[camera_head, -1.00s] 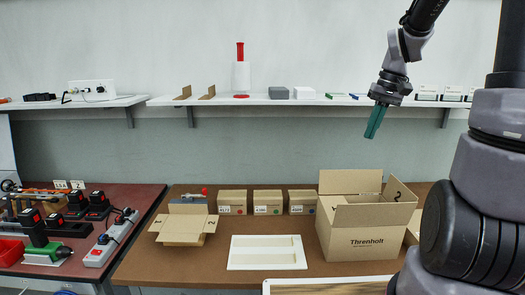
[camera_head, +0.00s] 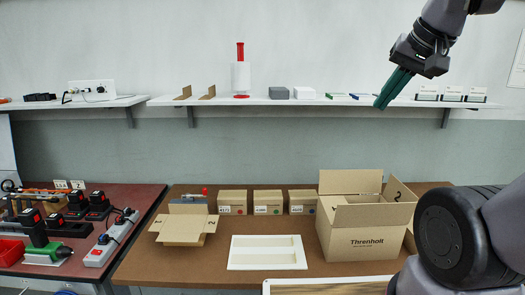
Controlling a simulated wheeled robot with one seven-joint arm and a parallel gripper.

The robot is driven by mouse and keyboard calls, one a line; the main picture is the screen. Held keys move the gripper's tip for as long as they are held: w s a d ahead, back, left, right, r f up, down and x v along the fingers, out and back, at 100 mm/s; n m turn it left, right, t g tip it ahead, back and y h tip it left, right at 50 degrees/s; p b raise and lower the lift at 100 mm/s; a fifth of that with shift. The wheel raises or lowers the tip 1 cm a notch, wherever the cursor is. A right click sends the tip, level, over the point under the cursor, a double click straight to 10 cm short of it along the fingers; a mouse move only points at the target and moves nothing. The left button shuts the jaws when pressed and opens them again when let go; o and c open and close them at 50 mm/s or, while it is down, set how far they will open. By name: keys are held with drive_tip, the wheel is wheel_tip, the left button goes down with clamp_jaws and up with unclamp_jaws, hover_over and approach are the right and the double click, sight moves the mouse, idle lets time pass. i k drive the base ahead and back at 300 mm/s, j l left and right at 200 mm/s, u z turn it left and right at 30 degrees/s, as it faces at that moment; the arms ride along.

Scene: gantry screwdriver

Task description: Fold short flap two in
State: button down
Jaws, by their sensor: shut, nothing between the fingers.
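A large cardboard box (camera_head: 365,240) printed "Threnholt" stands open on the right part of the brown workbench. Its back flap (camera_head: 350,182) stands up, and a flap marked 2 (camera_head: 399,190) on its right side also stands up, tilted outward. A smaller open carton (camera_head: 183,231) on the left of the bench has flaps spread out, with a 2 on its right flap (camera_head: 211,223). My gripper (camera_head: 381,105) has green fingers, shut and empty. It hangs high in front of the shelf, above the large box and touching neither box.
A white tray (camera_head: 235,262) lies between the two boxes. Several small labelled boxes (camera_head: 268,202) line the bench's back. The wall shelf (camera_head: 310,101) carries a stretch-wrap roll (camera_head: 240,75) and small items. A red bench (camera_head: 130,193) with chargers stands at left.

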sight(395, 191)
drive_tip(key=z, duration=0.8)
drive_tip(key=i+l, duration=0.2)
drive_tip(key=i, duration=0.25)
drive_tip(key=u, duration=0.05)
